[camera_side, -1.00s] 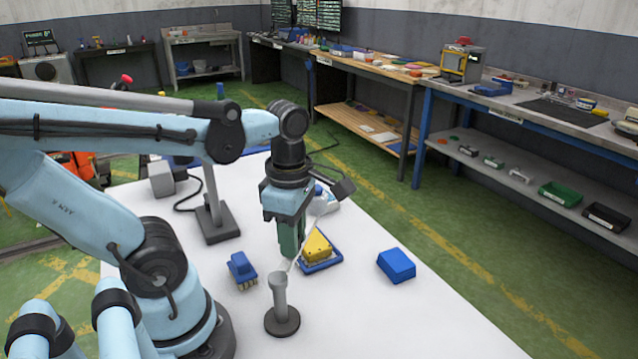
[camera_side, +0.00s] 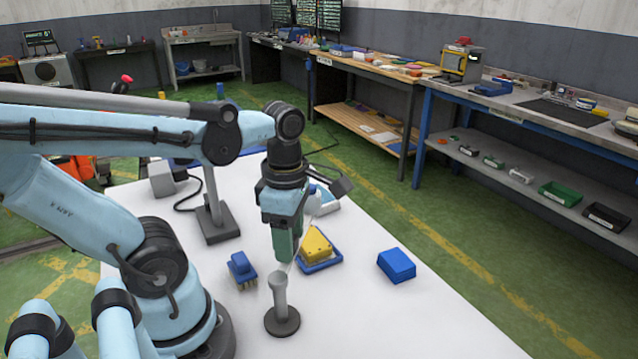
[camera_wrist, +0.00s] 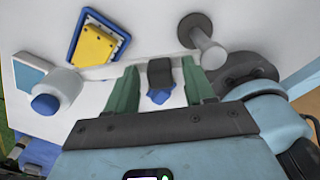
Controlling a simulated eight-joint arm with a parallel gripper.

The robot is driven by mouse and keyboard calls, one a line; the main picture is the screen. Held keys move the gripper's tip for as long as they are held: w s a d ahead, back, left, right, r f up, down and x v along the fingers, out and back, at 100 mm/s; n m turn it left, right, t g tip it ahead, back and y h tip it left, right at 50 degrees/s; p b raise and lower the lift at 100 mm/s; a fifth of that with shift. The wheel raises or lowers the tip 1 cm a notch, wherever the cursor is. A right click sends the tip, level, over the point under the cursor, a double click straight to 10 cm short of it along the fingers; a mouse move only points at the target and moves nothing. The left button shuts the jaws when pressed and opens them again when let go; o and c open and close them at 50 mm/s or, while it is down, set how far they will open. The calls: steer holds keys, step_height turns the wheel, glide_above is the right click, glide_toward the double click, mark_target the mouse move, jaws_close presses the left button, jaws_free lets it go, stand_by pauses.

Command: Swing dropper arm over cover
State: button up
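The dropper stand's grey post (camera_side: 280,297) rises from a round dark base, and shows in the wrist view (camera_wrist: 207,45). A thin pale dropper arm (camera_wrist: 105,71) runs left from the post; it is faint in the side view. A dark block (camera_wrist: 160,71), seemingly on this arm, lies between my gripper's green fingers (camera_wrist: 160,88). The fingers are apart, with gaps visible on both sides of the block. In the side view my gripper (camera_side: 286,260) is pointed down just behind the post. I cannot tell which object is the cover.
A yellow block (camera_side: 315,246) sits on a blue tray (camera_side: 328,264). A blue brush (camera_side: 242,268) is left of the post and a blue block (camera_side: 396,266) is right. A white bottle with a blue cap (camera_wrist: 45,104) is near the arm's far end. The front right table is clear.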

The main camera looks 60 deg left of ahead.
steer(key=shift+r, duration=0.15)
step_height(320, 180, up, 12)
stand_by(0.7)
steer(key=w+d+f+m+t, duration=0.1)
steer(key=w+f+m+t, duration=0.2)
steer(key=m, duration=1)
steer(key=w+d+f+m+t, duration=0.1)
steer(key=w+f+m+t, duration=0.3)
steer(key=m, duration=1)
step_height(320, 180, down, 3)
steer(key=shift+w+d+m, duration=0.3)
steer(key=shift+w+d, duration=0.05)
steer(key=shift+w, duration=0.5)
